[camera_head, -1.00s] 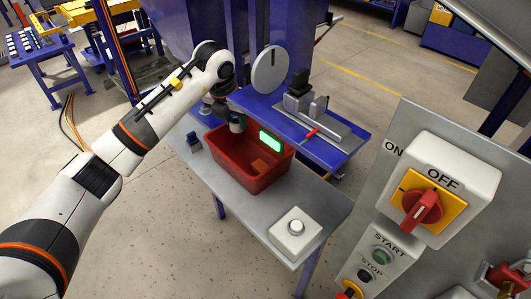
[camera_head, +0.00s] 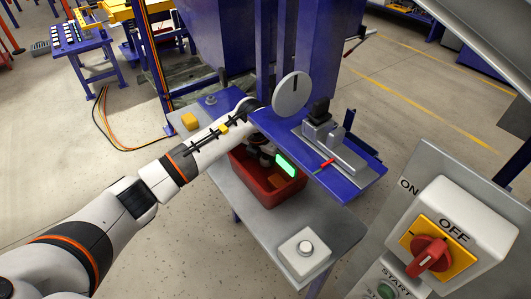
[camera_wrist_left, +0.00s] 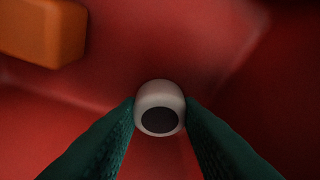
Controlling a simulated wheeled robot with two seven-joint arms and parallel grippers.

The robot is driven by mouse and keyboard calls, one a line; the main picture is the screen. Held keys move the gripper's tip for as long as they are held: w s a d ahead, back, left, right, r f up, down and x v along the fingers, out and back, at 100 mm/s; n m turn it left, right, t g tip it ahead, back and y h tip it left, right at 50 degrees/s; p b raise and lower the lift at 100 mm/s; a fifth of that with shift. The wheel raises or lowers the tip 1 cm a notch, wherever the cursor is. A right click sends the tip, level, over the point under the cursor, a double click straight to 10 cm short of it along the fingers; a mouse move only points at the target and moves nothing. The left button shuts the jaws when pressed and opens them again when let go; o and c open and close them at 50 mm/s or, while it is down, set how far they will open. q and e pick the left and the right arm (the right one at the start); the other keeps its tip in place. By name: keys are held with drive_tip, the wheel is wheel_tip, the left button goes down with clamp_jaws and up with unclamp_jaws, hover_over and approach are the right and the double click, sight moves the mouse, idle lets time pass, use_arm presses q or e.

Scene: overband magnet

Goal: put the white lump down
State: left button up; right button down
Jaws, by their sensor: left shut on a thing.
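The white lump (camera_wrist_left: 160,92) is a small rounded white piece with a dark round face, seen in the left wrist view. My left gripper (camera_wrist_left: 160,115) is shut on it, with one green finger on each side. In the head view my left gripper (camera_head: 264,157) reaches down into the red bin (camera_head: 270,199), and I cannot make out the lump there. Red bin surfaces fill the wrist view behind the lump. I cannot tell whether the lump touches the bin's floor. My right gripper is not in view.
An orange block (camera_wrist_left: 42,28) lies in the bin. A green lit panel (camera_head: 286,165) is by the bin's right side. A blue shelf (camera_head: 350,184) with a grey clamp overhangs close by. A white button box (camera_head: 303,254) stands on the grey table (camera_head: 258,232) in front.

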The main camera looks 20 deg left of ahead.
use_arm(q)
drive_tip(key=o, duration=0.9)
drive_tip(key=shift+o, duration=0.2)
drive_tip(key=b+v, duration=0.2)
drive_tip(key=v, duration=1)
